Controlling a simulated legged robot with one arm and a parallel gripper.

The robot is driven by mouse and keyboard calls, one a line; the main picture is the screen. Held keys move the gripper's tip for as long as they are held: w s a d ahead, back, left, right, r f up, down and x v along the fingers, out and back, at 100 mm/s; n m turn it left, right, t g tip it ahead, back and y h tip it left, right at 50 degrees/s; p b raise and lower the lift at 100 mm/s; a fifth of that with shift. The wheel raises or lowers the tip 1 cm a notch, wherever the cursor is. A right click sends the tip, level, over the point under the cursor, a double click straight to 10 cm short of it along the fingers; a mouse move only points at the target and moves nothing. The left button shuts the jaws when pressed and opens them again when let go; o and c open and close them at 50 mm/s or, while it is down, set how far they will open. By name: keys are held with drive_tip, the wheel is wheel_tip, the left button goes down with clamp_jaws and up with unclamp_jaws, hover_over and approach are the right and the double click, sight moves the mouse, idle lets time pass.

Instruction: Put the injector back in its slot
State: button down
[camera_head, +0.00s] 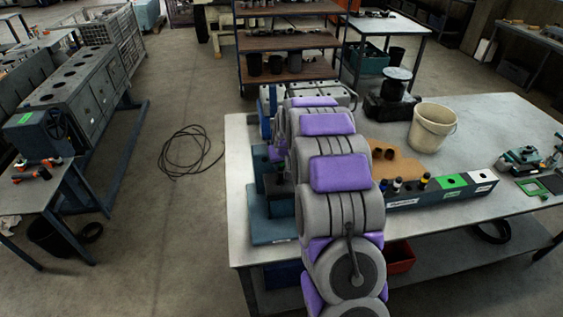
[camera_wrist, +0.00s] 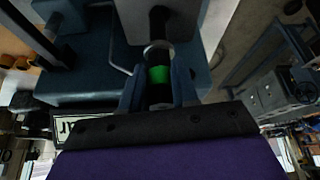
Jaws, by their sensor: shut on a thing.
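My gripper (camera_wrist: 158,88) is shut on the injector (camera_wrist: 160,74), a dark cylinder with a bright green band, in the wrist view. A metal ring shows just beyond the band, in front of a grey block; I cannot tell whether they touch. In the head view my own arm hides the gripper and the held injector. The long dark injector rack (camera_head: 408,197) lies on the bench right of my arm. Its green-marked place (camera_head: 453,181) and white-marked place (camera_head: 482,177) each show a dark hole. Several capped injectors (camera_head: 424,181) stand in its left part.
The grey workbench (camera_head: 515,112) holds a cream bucket (camera_head: 432,127), a brown mat (camera_head: 397,166) and blue equipment (camera_head: 270,213) left of my arm. Green parts (camera_head: 527,158) lie at the right. A cable coil (camera_head: 190,151) lies on the floor. The bench's front right is mostly clear.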

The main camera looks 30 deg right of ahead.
sight(281, 172)
drive_tip(key=shift+f, duration=0.15)
drive_tip(key=shift+f+b, duration=0.5)
drive_tip(key=shift+f, duration=1.05)
drive_tip(key=shift+a+f, duration=0.1)
drive_tip(key=shift+f, duration=0.1)
drive_tip(key=shift+f+b, duration=0.45)
drive_tip(key=shift+f, duration=0.65)
drive_tip(key=shift+a, duration=0.1)
drive_tip(key=shift+c, duration=1.9)
unclamp_jaws()
drive_tip(key=shift+r, duration=0.1)
